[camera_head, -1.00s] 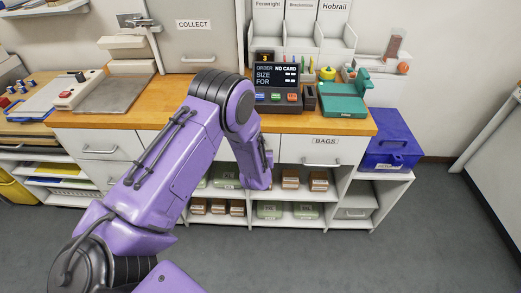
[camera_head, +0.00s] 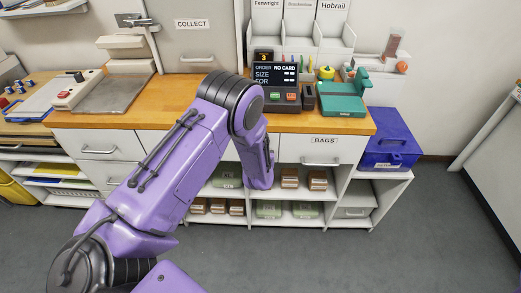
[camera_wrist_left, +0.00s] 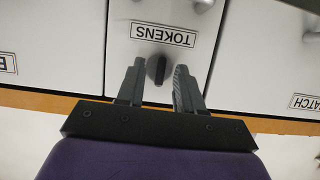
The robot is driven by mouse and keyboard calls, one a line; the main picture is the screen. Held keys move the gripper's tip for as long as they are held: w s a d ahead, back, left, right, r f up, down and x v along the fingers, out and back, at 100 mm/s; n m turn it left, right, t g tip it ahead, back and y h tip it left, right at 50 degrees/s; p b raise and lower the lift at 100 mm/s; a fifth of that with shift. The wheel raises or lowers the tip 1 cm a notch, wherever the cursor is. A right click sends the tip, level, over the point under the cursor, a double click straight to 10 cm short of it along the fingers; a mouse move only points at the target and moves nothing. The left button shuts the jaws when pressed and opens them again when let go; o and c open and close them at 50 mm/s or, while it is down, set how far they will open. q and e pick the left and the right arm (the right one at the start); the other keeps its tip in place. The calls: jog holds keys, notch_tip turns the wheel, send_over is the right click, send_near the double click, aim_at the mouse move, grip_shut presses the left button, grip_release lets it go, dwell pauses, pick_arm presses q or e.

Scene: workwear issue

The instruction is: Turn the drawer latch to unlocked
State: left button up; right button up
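In the left wrist view, a white drawer front (camera_wrist_left: 190,55) carries an upside-down TOKENS label (camera_wrist_left: 162,34). A small dark latch knob (camera_wrist_left: 155,70) sits on it beside the label, its long side running roughly up and down the picture. My left gripper (camera_wrist_left: 158,82) is open, with one finger on each side of the knob and visible gaps to both. I cannot tell how deep the fingertips reach around it. In the head view my purple left arm covers this drawer, the latch and the gripper. My right gripper is not in view.
The wooden counter edge (camera_wrist_left: 30,98) runs close to my gripper. A drawer handle (camera_wrist_left: 203,4) shows at the top of the wrist view. In the head view, the order terminal (camera_head: 289,87) and a green device (camera_head: 342,100) stand on the counter; the BAGS drawer (camera_head: 345,148) is right of my arm.

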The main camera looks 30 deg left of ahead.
pick_arm(q)
jog(key=b+v, duration=0.1)
jog(key=v, duration=0.9)
jog(key=shift+s, duration=0.25)
jog(key=shift+d+r, duration=0.1)
jog(key=shift+d, duration=0.05)
